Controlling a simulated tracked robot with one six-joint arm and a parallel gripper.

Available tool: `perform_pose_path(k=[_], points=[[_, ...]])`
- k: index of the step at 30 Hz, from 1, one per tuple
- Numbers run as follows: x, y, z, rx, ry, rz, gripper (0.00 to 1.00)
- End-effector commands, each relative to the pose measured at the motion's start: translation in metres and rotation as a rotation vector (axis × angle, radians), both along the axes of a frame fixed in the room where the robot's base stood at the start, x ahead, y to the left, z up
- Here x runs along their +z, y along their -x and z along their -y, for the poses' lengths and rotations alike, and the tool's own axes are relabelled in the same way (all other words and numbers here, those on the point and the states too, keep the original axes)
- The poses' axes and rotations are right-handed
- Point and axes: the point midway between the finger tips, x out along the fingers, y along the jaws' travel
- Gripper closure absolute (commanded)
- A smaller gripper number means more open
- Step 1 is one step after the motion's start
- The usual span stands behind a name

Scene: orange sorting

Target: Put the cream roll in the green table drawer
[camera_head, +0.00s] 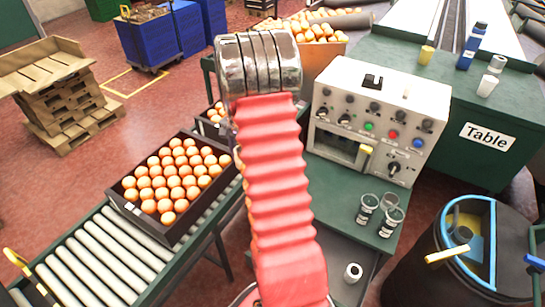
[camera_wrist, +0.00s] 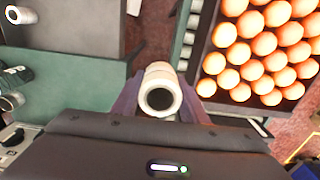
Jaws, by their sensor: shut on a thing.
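My gripper (camera_wrist: 160,104) is shut on a cream roll (camera_wrist: 158,78), held between its two fingers with the dark hole facing the wrist camera. In the head view my red arm hides the gripper and the held roll. A second pale roll (camera_head: 353,272) lies on a grey surface (camera_head: 340,247) at the front edge of the green table (camera_head: 335,190). That surface looks like an open drawer, but I cannot tell for sure. A pale roll also shows at the top left of the wrist view (camera_wrist: 20,15).
A white control box (camera_head: 380,115) and several glass jars (camera_head: 368,205) stand on the green table. A crate of oranges (camera_head: 125,197) sits on the roller conveyor (camera_head: 100,255) at left. A black bin (camera_head: 425,270) stands at right. Small containers (camera_head: 487,86) stand on the table labelled "Table".

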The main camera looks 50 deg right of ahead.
Motion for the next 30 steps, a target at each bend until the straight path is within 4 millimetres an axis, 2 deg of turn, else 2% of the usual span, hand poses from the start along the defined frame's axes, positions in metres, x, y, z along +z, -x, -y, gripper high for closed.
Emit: perform_pose_path(k=[1,6,15,24,27,30], points=[[0.004,-0.011,-0.018,0.074,0.001,0.001,0.86],[0.016,-0.040,-0.073,0.313,0.001,0.002,0.86],[0.036,-0.073,-0.176,0.735,0.001,0.001,0.86],[0.056,-0.085,-0.280,1.154,0.001,0.002,0.86],[0.061,-0.085,-0.309,1.273,0.001,0.002,0.86],[0.065,-0.084,-0.329,1.355,0.000,0.001,0.86]])
